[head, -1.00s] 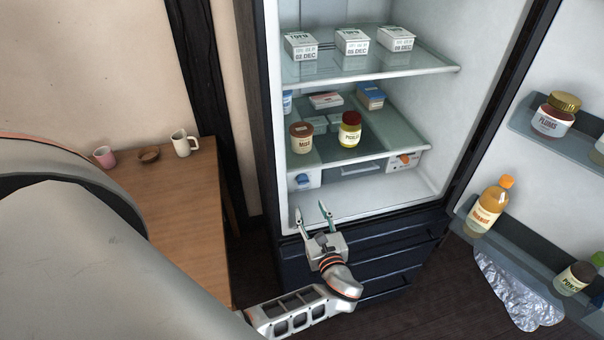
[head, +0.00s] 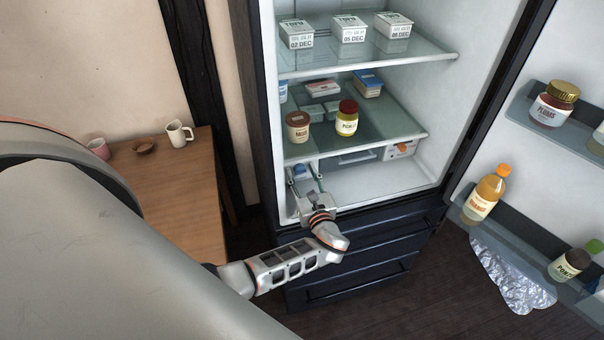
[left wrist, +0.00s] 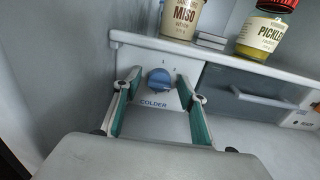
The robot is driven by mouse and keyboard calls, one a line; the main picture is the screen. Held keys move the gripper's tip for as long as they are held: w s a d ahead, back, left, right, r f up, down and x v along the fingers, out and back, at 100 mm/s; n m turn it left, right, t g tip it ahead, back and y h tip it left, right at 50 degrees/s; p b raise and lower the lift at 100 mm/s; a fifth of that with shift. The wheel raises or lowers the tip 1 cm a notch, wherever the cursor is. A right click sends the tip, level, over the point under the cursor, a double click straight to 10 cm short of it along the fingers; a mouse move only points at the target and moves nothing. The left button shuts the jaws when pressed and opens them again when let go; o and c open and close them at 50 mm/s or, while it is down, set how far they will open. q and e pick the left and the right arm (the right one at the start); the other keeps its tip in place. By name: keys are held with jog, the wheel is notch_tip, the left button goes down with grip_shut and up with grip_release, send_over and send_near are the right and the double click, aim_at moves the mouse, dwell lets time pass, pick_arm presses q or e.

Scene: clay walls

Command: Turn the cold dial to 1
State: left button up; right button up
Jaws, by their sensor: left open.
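The cold dial is a round blue knob (left wrist: 160,79) on a white panel marked COLDER, under the fridge's lower shelf at the left. Small marks stand above it; I cannot tell which one it points to. In the head view the dial (head: 300,171) is small, close to my gripper's fingertips. My left gripper (head: 304,180) is open and reaches into the fridge. In the left wrist view its green-padded fingers are spread to either side of the dial, with clear gaps; I see no contact. My right gripper is not in view.
A second panel with an orange dial (head: 403,149) is at the right, past a grey drawer (head: 358,156). A miso jar (head: 298,126) and a pickle jar (head: 347,117) stand on the shelf above. The open door (head: 530,150) holds bottles at the right.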

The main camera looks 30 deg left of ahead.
pick_arm(q)
jog(key=c, duration=1.1)
